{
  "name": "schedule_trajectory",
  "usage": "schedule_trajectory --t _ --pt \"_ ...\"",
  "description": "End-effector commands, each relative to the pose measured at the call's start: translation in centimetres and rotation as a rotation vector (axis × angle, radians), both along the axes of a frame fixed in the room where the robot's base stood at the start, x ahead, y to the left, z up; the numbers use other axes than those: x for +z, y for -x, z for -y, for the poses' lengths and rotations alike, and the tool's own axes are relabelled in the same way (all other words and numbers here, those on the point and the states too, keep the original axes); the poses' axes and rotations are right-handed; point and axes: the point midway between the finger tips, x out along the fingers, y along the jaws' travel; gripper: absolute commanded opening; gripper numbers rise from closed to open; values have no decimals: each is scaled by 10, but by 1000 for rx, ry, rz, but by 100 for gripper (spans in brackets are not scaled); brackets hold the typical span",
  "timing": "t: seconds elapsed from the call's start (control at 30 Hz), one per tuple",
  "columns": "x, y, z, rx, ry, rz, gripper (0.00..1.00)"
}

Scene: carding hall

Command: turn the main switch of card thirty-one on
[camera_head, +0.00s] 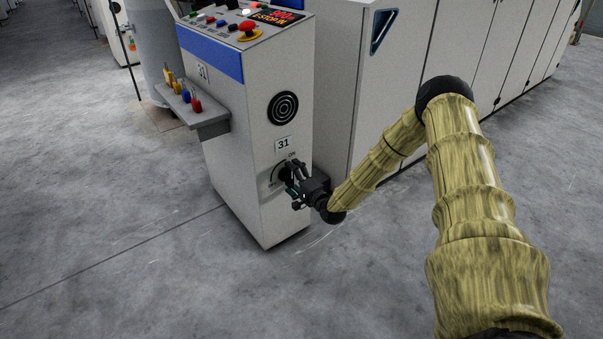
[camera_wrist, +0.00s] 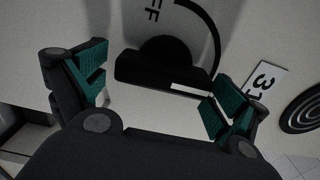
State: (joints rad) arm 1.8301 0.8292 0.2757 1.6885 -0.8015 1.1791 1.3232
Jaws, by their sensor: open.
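The main switch (camera_head: 277,175) is a black round knob with a raised bar, on the narrow end face of a white cabinet. Its number plate 31 (camera_head: 284,143) sits above it, with "ON" printed between them. My gripper (camera_head: 293,178) is open at the switch. In the wrist view my gripper (camera_wrist: 158,88) has one green-padded finger near each end of the switch's bar (camera_wrist: 150,72). The right finger appears very close to the bar; contact is unclear. A white mark on the bar lies toward the 31 plate (camera_wrist: 265,78). Letters "FF" show at the top.
Above the plate is a round black ringed disc (camera_head: 283,108). A shelf (camera_head: 201,117) with coloured padlock-like items juts from the cabinet's left. A red emergency button (camera_head: 248,27) sits on top. A larger white machine (camera_head: 400,80) stands behind my arm. Floor in front is clear.

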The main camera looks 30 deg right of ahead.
Motion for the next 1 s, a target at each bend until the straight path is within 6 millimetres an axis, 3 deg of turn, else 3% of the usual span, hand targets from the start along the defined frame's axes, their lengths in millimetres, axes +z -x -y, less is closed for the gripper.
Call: schedule_trajectory --t 0.27,0.7,1.0 --pt "0 10 1 0 1 -1 97" --pt "0 84 7 -1 -2 -1 97" --pt "0 114 10 -1 -2 0 97"
